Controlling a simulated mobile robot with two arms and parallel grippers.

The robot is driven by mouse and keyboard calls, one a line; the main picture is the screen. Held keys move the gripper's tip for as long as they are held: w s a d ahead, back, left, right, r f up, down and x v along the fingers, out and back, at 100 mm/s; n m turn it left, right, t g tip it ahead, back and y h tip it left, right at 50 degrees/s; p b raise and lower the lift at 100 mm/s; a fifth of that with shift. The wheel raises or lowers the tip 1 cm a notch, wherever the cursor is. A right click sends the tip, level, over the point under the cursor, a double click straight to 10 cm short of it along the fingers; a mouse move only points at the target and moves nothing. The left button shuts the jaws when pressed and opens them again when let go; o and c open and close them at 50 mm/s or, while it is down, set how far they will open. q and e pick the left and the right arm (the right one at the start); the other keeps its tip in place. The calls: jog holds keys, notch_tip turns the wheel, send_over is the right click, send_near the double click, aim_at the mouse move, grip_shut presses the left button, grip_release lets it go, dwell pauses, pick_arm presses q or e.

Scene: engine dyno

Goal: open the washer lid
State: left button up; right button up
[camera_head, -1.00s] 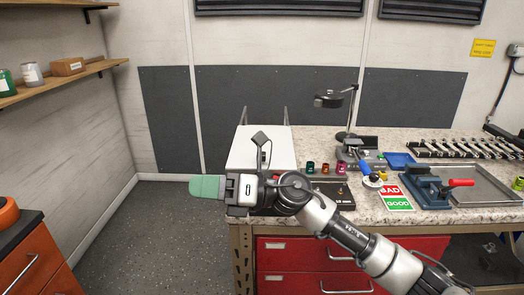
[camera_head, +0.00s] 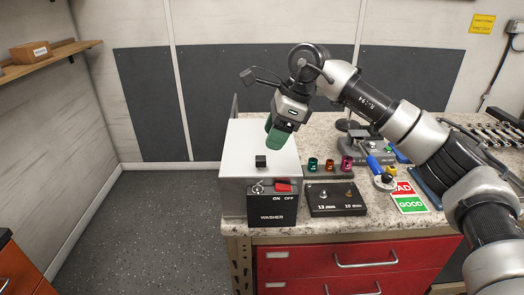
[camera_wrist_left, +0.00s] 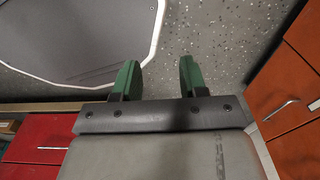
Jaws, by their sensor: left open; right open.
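The black front panel (camera_head: 272,205) reads WASHER and has a red ON/OFF switch (camera_head: 283,187). My right gripper (camera_head: 274,138) has green fingers and points down over the lid, behind the knob and apart from it. In the left wrist view my left gripper (camera_wrist_left: 158,70) is open and empty above the floor; it is not in the head view.
Right of the washer are several small coloured cups (camera_head: 312,164), a black 13 mm/10 mm block (camera_head: 336,198) and a GOOD sign (camera_head: 411,204) on the granite-look bench (camera_head: 300,226). Red drawers (camera_head: 365,262) are below. Open floor (camera_head: 150,215) lies to the left.

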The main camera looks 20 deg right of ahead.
aim_at(261, 158)
jog(key=x, duration=0.3)
jog(key=shift+w+a+f+p, duration=0.1)
jog(key=shift+w+f+p, duration=0.2)
jog(key=shift+w+f, duration=0.1)
jog(key=x, duration=0.3)
jog(key=shift+r, duration=0.1)
jog(key=shift+c, duration=0.2)
jog(key=c, duration=0.5)
pick_arm(q)
jog(key=shift+w+r, duration=0.75)
pick_arm(e)
grip_shut()
